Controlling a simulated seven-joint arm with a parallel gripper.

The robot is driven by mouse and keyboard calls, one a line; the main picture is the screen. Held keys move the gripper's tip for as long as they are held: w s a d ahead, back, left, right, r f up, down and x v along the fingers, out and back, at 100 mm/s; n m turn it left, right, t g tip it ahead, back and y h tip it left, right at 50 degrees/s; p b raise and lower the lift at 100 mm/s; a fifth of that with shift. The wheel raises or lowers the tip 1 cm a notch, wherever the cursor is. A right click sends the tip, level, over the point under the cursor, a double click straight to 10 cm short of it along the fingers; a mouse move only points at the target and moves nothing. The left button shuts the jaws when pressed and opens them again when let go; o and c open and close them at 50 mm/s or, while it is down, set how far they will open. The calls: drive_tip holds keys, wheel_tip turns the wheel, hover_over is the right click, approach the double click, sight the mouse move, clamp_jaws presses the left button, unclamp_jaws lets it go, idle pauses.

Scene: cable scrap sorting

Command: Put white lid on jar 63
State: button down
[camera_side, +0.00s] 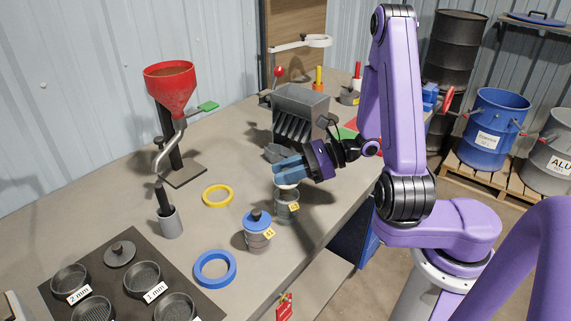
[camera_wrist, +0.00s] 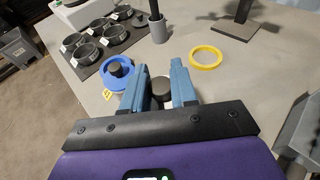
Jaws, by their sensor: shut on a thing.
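The jar (camera_side: 286,208) with a yellow tag stands upright under my gripper; its tag number is too small to read surely. The white lid (camera_side: 288,185) shows as a pale rim at the jar's top, directly below my fingers. My gripper (camera_side: 289,168) has its blue fingers closed around the lid's dark knob (camera_wrist: 161,87), which shows between the fingertips (camera_wrist: 160,92) in the wrist view. The lid looks level at the jar's mouth; I cannot tell if it is fully seated. The fingers hide part of the lid.
A second tagged jar with a blue lid (camera_side: 257,219) stands close by at the front left. A blue ring (camera_side: 215,269) and a yellow ring (camera_side: 218,195) lie on the bench. A grey slotted box (camera_side: 302,112) stands behind. Sieves on a dark mat (camera_side: 140,250) fill the left front.

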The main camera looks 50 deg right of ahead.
sight(286, 184)
drive_tip(key=shift+f, duration=1.95)
drive_tip(key=c, duration=0.8)
unclamp_jaws()
